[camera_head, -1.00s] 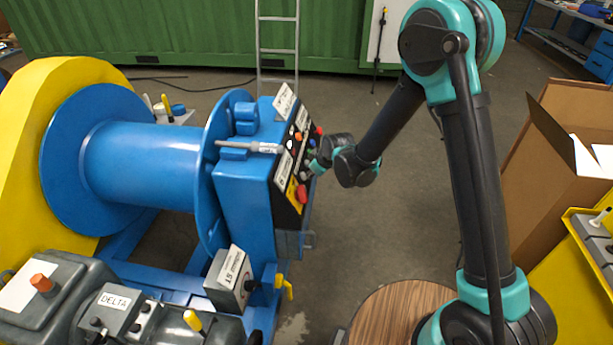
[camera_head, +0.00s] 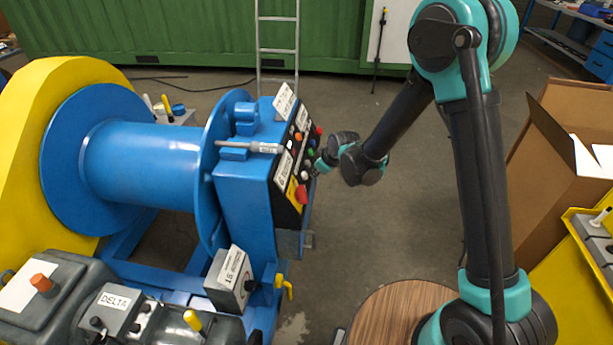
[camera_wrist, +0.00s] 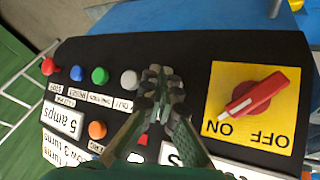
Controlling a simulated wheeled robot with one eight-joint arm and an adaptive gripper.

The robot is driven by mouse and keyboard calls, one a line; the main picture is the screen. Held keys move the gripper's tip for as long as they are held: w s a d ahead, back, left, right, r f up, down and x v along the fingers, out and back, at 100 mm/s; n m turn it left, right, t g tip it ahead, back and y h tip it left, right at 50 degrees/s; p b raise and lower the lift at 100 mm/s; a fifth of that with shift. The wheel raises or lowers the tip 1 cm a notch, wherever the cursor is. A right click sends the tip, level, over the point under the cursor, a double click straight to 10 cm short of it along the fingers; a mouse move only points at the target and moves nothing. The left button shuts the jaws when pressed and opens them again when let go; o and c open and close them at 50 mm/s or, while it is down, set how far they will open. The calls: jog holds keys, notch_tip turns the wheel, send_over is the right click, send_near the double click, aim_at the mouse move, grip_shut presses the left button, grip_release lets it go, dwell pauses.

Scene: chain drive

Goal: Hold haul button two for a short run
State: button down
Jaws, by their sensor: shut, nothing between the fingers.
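The black control panel (camera_wrist: 190,70) is on the blue winch housing (camera_head: 240,195). In the wrist view its row of buttons has a red button (camera_wrist: 48,66), a blue button (camera_wrist: 77,73), a green button (camera_wrist: 100,75) and a white button (camera_wrist: 129,79). The small labels by the buttons are too small to read surely, so I cannot tell which is haul button two. My gripper (camera_wrist: 163,74) is shut and empty, its tips just right of the white button in that view. I cannot tell whether it touches the panel. In the head view my gripper (camera_head: 319,165) is at the panel's right side.
A red rotary switch (camera_wrist: 252,98) on a yellow ON/OFF plate lies right of my gripper. An orange button (camera_wrist: 97,130) and a "5 amps" label (camera_wrist: 63,119) are at lower left. A box (camera_head: 560,150) stands at far right.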

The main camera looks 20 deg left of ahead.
jog(key=shift+w+d+r, duration=0.15)
jog(key=shift+d+r, duration=0.2)
jog(key=shift+d, duration=0.35)
jog(key=shift+w+d+r, duration=0.2)
jog(key=shift+d+r, duration=0.2)
jog(key=shift+d, duration=0.35)
jog(key=shift+w+d+r, duration=0.15)
jog(key=shift+d+r, duration=0.2)
jog(key=shift+d, duration=0.35)
jog(key=s+d+r+m+h, duration=0.1)
jog(key=d+r+m, duration=0.3)
jog(key=d, duration=0.8)
jog(key=s+d+r+m+h, duration=0.1)
jog(key=d+r+m+h, duration=0.15)
jog(key=d, duration=0.95)
jog(key=s+d+m+h, duration=0.2)
jog(key=s+d+m, duration=0.7)
jog(key=s+d, duration=0.7)
jog(key=d, duration=0.4)
jog(key=shift+s, duration=0.3)
jog(key=shift+m, duration=0.25)
